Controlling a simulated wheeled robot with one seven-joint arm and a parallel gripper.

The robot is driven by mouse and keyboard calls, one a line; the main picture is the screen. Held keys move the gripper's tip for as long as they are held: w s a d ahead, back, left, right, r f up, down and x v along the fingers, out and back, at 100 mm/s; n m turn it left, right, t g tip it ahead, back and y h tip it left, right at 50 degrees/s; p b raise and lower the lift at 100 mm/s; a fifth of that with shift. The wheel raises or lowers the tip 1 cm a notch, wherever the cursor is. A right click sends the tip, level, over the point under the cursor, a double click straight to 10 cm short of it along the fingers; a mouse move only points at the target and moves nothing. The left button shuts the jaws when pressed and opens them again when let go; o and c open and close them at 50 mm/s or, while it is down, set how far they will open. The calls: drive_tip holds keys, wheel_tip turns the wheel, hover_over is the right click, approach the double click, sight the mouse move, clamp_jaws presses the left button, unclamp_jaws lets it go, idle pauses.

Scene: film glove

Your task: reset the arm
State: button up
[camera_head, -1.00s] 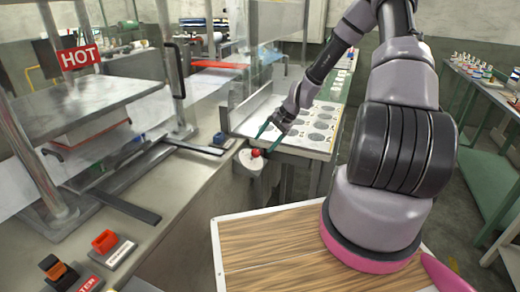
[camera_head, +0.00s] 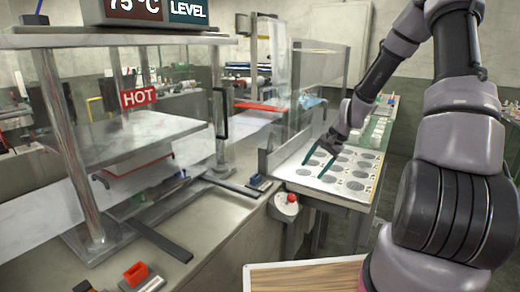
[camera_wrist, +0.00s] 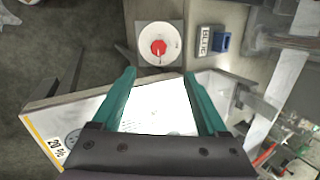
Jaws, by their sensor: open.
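My gripper (camera_head: 322,161) hangs at the end of my arm over the near left part of a white tray table marked with rows of grey discs (camera_head: 377,160). Its two green fingers are spread apart with nothing between them. The wrist view shows the open fingers (camera_wrist: 167,105) over the white table top (camera_wrist: 160,112). A round white plate with a red button (camera_head: 290,198) is just below and left of the gripper, and it also shows in the wrist view (camera_wrist: 158,47), beyond the fingertips. I cannot tell the gripper's height above the table.
A clear guard panel (camera_head: 318,82) stands behind the gripper. A blue switch (camera_head: 259,182) sits on the metal bench to the left. A press with a HOT sign (camera_head: 139,96) stands further left. A red switch (camera_head: 136,273) is on the near bench edge.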

drive_tip(key=s+r+n+t+h, duration=0.1)
drive_tip(key=s+r, duration=0.3)
drive_tip(key=r, duration=0.4)
drive_tip(key=s+a+r+n+h, duration=0.1)
drive_tip(key=s+r, duration=0.3)
drive_tip(key=r, duration=0.3)
drive_tip(key=s+r+n+t+h, duration=0.1)
drive_tip(key=s+r, duration=0.2)
drive_tip(key=r, duration=0.5)
drive_tip(key=s+r+t, duration=0.1)
drive_tip(key=s+r, duration=0.3)
drive_tip(key=s, duration=0.3)
drive_tip(key=s+r+n+t, duration=0.1)
drive_tip(key=s+r, duration=0.4)
drive_tip(key=s, duration=0.2)
drive_tip(key=shift+s+t, duration=0.3)
drive_tip(key=shift+t, duration=0.1)
drive_tip(key=shift+a, duration=0.1)
